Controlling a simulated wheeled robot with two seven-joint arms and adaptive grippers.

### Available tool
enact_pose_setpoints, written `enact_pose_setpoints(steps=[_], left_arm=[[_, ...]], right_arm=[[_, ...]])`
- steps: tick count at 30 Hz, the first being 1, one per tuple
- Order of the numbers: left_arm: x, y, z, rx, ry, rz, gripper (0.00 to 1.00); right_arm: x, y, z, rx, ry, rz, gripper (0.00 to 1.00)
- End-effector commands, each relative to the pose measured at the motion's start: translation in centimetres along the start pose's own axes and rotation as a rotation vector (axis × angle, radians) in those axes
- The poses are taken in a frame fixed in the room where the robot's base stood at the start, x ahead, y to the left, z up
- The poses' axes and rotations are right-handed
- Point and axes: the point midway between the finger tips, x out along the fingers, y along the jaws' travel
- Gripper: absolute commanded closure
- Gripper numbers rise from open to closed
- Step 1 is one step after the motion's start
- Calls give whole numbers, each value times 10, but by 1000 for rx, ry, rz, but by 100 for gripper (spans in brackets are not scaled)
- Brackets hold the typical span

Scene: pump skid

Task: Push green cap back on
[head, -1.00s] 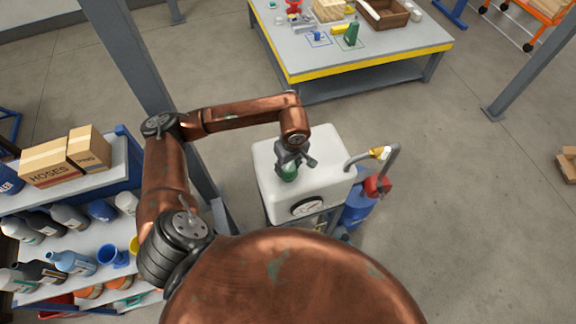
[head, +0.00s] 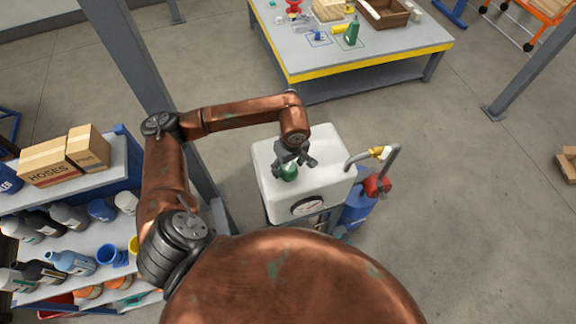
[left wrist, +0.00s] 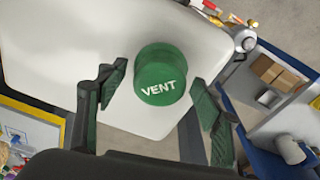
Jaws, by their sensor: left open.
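The green cap (head: 289,173) sits on top of the white tank (head: 325,193) of the pump skid. In the left wrist view the cap (left wrist: 161,75) shows its top with the word VENT. My left gripper (head: 292,160) is above the cap, pointing down. In the left wrist view my left gripper (left wrist: 155,112) is open, with one finger on each side of the cap and a gap to each. I cannot tell whether the cap is fully seated. My right gripper is not in view.
A pressure gauge (head: 307,206) is on the tank's front. A pipe with a yellow fitting (head: 380,153) and a red part (head: 377,186) stand to its right. A shelf with bottles (head: 70,215) is at left. A workbench (head: 350,58) stands behind.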

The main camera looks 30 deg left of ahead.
Motion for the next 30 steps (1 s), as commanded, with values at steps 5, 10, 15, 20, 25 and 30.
enact_pose_setpoints(steps=[5, 10, 15, 20, 25, 30], left_arm=[[-23, 1, -1, 0, 3, 4, 39], [-59, 2, -1, 0, 3, 6, 39], [-92, 1, -1, 1, 3, 4, 39], [-111, 1, -1, 0, 2, 2, 39], [-118, 1, -1, 0, 1, 1, 39], [-119, 1, -1, 0, 0, 0, 39]], right_arm=[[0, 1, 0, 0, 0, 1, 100], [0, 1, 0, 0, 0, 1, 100], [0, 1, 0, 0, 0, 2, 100], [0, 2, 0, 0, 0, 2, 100], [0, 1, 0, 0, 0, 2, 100], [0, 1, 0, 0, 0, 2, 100]])
